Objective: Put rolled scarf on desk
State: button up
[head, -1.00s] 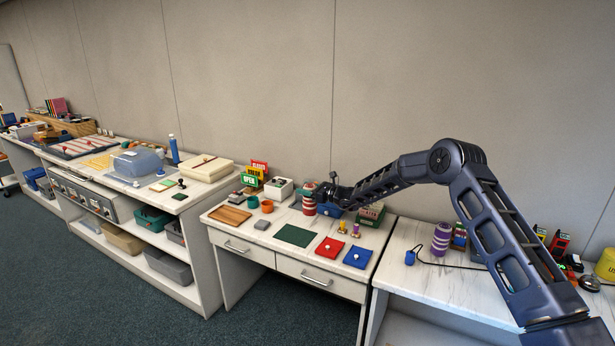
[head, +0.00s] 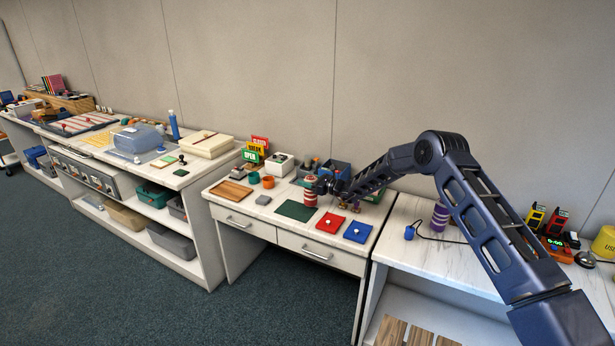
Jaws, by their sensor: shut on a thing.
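The rolled scarf (head: 310,193), a red-and-white striped roll, is upright over the desk (head: 262,213), behind the green mat. My gripper (head: 316,188) is at its right side, shut on it. My dark wrist hides part of the area behind it. I cannot tell whether the roll's bottom touches the desk top. The desk is pale, with two drawers in front.
The green mat (head: 296,210), red pad (head: 330,222) and blue pad (head: 357,232) lie along the desk front. A wooden board (head: 231,191) and orange cups (head: 267,181) are left. A purple striped roll (head: 439,217) stands on the right counter, partly behind my arm.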

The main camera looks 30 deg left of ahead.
jog(key=shift+f, duration=1.05)
jog(key=o, duration=1.5)
jog(key=shift+d, duration=0.15)
